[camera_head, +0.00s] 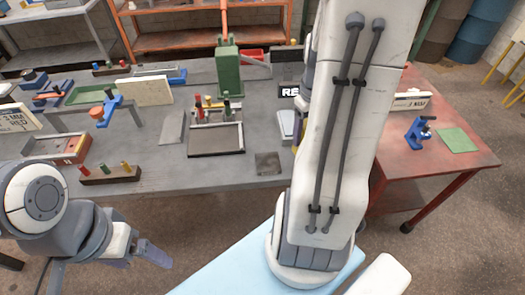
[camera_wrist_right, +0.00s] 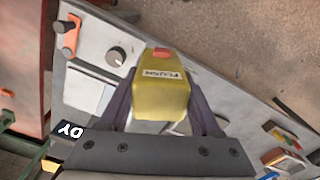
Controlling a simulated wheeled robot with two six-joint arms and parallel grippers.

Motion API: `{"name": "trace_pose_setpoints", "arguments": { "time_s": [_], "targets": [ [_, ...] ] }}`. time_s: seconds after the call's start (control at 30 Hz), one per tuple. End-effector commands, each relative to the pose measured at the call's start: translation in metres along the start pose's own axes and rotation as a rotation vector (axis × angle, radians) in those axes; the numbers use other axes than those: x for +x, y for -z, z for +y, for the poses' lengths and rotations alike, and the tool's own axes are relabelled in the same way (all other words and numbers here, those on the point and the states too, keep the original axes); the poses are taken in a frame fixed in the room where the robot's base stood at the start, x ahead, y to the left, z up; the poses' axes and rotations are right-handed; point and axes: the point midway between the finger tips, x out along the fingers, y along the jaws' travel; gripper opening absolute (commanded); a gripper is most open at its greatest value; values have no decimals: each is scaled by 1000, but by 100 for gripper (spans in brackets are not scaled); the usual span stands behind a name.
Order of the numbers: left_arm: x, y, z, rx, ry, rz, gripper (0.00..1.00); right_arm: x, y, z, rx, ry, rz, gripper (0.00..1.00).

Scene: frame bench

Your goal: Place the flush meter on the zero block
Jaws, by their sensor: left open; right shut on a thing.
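The flush meter (camera_wrist_right: 163,95) is a yellow block with a red button and a white label. My right gripper (camera_wrist_right: 164,108) is shut on it, one dark finger on each side. In the head view my right arm hides this gripper and the meter. A small dark grey square block (camera_head: 268,163) lies flat at the front edge of the grey bench and may be the zero block; I cannot confirm this. My left gripper (camera_head: 138,255) is open and empty, low at the left, in front of the bench and apart from it.
The grey bench (camera_head: 200,172) carries a dark tray (camera_head: 215,140), a green press (camera_head: 228,70) and a rack with coloured plugs (camera_head: 110,173). A red table (camera_head: 450,170) at right holds a blue tool (camera_head: 420,132) and a green mat (camera_head: 457,140). Bench space left of the square block is bare.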

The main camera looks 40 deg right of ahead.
Motion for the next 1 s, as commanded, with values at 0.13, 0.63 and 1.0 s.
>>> {"name": "trace_pose_setpoints", "arguments": {
  "time_s": [0.13,0.63,1.0],
  "targets": [
    [-8,0,1,0,0,0,90,15,21,-14,-4,4,-6,0],
    [-27,1,2,-2,0,0,90,66,91,-59,3,1,-1,0],
    [-38,2,3,-2,0,0,90,106,92,-60,3,0,-1,0]
  ]
}}
